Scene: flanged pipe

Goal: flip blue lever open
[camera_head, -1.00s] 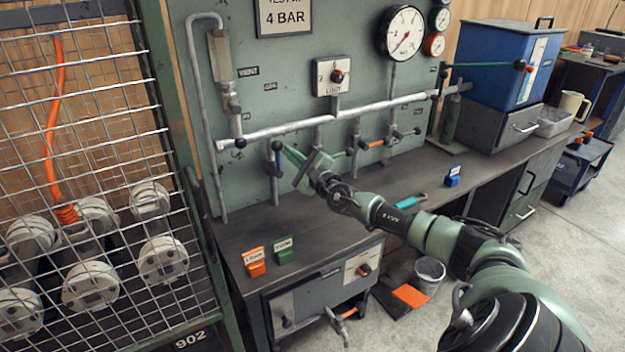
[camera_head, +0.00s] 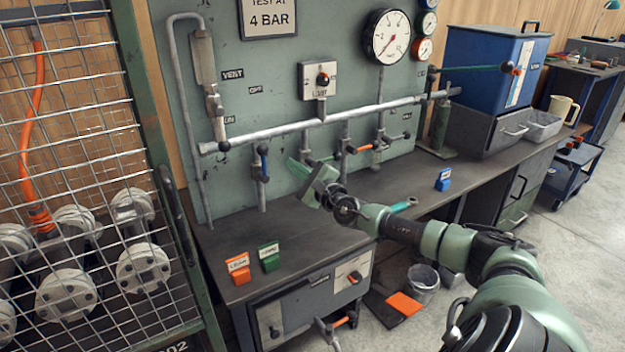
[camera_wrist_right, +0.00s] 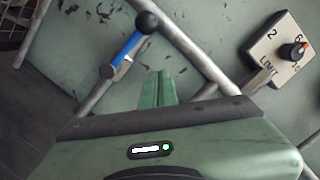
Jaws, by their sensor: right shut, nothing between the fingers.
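The blue lever (camera_head: 264,162) is on a short vertical branch pipe below the long grey pipe on the green panel. It points down, lying along its branch. In the right wrist view the blue lever (camera_wrist_right: 124,49) shows with a dark end, up and left of my fingers. My right gripper (camera_head: 291,165) is just right of the lever, with a visible gap between them. In the right wrist view its green fingers (camera_wrist_right: 157,88) are together and empty. My left gripper is not in view.
A green-handled valve (camera_head: 322,159) and an orange-handled valve (camera_head: 360,148) sit on branches further right. The limit switch box (camera_head: 318,80) is above the pipe. An orange block (camera_head: 238,268) and a green block (camera_head: 269,257) stand on the bench front. A wire cage (camera_head: 85,200) is at left.

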